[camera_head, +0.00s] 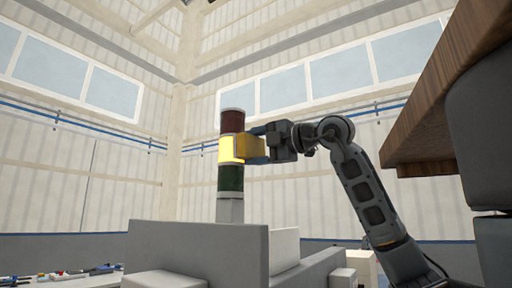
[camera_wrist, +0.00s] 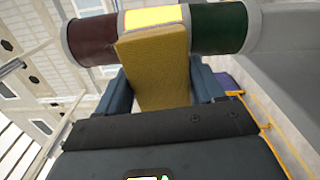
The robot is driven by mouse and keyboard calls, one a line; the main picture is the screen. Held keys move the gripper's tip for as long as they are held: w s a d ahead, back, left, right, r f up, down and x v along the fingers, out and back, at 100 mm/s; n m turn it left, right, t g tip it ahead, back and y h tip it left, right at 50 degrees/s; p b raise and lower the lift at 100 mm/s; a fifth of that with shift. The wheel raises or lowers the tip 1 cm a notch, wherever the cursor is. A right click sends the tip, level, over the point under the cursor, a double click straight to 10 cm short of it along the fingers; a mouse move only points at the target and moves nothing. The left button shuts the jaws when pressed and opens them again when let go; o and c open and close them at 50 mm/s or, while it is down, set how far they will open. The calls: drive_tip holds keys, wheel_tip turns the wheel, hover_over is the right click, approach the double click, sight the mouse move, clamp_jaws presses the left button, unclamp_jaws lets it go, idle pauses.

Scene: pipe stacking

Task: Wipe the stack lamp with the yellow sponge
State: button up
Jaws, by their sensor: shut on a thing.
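The stack lamp stands upright on a white post, with a dark red section (camera_head: 232,121) on top, a lit yellow section (camera_head: 231,149) in the middle and a dark green section (camera_head: 230,178) below. My gripper (camera_head: 262,146) reaches it from the right and is shut on the yellow sponge (camera_head: 251,147). In the wrist view the sponge (camera_wrist: 155,65) sits between the two blue fingers, and its far end overlaps the lit yellow section (camera_wrist: 152,17). The sponge appears to touch the lamp there. The lamp's far side is hidden.
A grey machine housing (camera_head: 200,245) stands below the lamp. A wooden tabletop edge (camera_head: 430,100) juts in at the upper right, near my arm. Several small items (camera_head: 75,272) lie at the lower left. The air left of the lamp is clear.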

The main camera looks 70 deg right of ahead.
sight(264, 140)
drive_tip(key=shift+x, duration=1)
idle(0.5)
drive_tip(key=shift+s+d, duration=0.1)
drive_tip(key=shift+d, duration=0.05)
drive_tip(key=shift+s+d+r+p, duration=0.1)
drive_tip(key=shift+s+d+p, duration=0.15)
drive_tip(key=shift+d, duration=0.65)
drive_tip(key=shift+s+d+p, duration=0.1)
drive_tip(key=shift+s+d, duration=0.2)
drive_tip(key=shift+d, duration=0.65)
drive_tip(key=shift+w+r+p, duration=0.15)
drive_tip(key=shift+r+p, duration=0.35)
drive_tip(key=shift+r, duration=0.25)
drive_tip(key=shift+w+a+f+b, duration=0.1)
drive_tip(key=shift+w+a+b, duration=0.1)
drive_tip(key=shift+a, duration=0.45)
drive_tip(key=shift+w+a+r+b, duration=0.1)
drive_tip(key=shift+a+b, duration=0.15)
drive_tip(key=shift+a, duration=0.45)
drive_tip(key=shift+w+a+f+b, duration=0.1)
drive_tip(key=shift+w+a+b, duration=0.1)
drive_tip(key=shift+a, duration=0.45)
drive_tip(key=shift+s+r+p, duration=0.1)
drive_tip(key=shift+r+p, duration=0.35)
drive_tip(key=shift+r, duration=0.4)
drive_tip(key=shift+s+d+p, duration=0.2)
drive_tip(key=shift+d, duration=0.8)
drive_tip(key=shift+s+d+p, duration=0.15)
drive_tip(key=shift+s+d, duration=0.05)
drive_tip(key=shift+d, duration=0.8)
